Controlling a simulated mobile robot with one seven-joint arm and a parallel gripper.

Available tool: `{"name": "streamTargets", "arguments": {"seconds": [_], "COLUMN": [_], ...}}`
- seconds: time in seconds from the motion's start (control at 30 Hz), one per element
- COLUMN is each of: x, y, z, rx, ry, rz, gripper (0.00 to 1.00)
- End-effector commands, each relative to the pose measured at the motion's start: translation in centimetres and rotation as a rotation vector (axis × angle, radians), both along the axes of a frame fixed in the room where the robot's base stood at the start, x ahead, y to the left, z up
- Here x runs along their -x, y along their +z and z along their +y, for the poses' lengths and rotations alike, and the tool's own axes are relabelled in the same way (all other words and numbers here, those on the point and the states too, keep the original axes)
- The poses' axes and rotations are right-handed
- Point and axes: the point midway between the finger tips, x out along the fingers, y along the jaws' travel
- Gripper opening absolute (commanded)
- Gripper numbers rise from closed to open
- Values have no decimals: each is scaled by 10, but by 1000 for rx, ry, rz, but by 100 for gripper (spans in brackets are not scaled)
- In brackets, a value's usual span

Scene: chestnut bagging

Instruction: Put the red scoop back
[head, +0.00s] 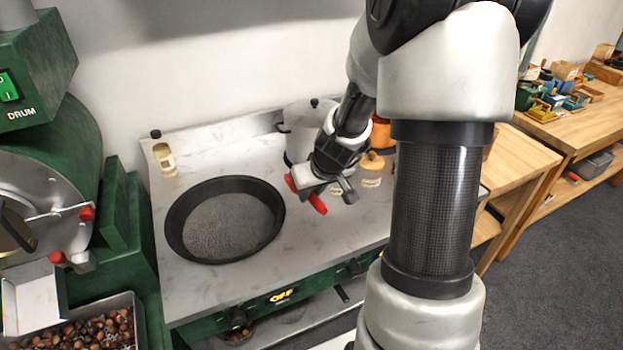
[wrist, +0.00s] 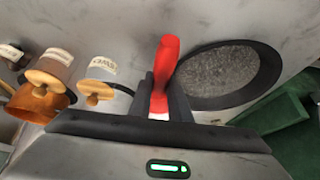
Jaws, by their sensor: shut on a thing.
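The red scoop (wrist: 165,65) is between the fingers of my gripper (wrist: 160,100) in the wrist view, with its red handle sticking out past them. In the head view my gripper (head: 326,188) is above the marble worktop, and red parts of the scoop (head: 316,203) show at its lower side. The gripper is shut on the scoop. The scoop's far end is hidden by the gripper. A black round pan (head: 177,240) with grey grainy contents stands to the left of the gripper; it also shows in the wrist view (wrist: 267,72).
A white lidded pot (head: 297,125) stands behind the gripper. Labelled jars with wooden lids (head: 372,165) stand close on its right. The worktop (head: 300,250) is clear in front. A green drum machine (head: 60,140) and a chestnut tray (head: 137,320) are at left.

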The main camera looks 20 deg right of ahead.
Motion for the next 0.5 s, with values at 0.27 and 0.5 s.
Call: {"name": "streamTargets", "arguments": {"seconds": [0.27,0.5], "x": [0,1], "y": [-1,-17], "z": [-32,-33], "rx": [24,23], "ry": [19,16], "rz": [86,87], "gripper": [0,0]}}
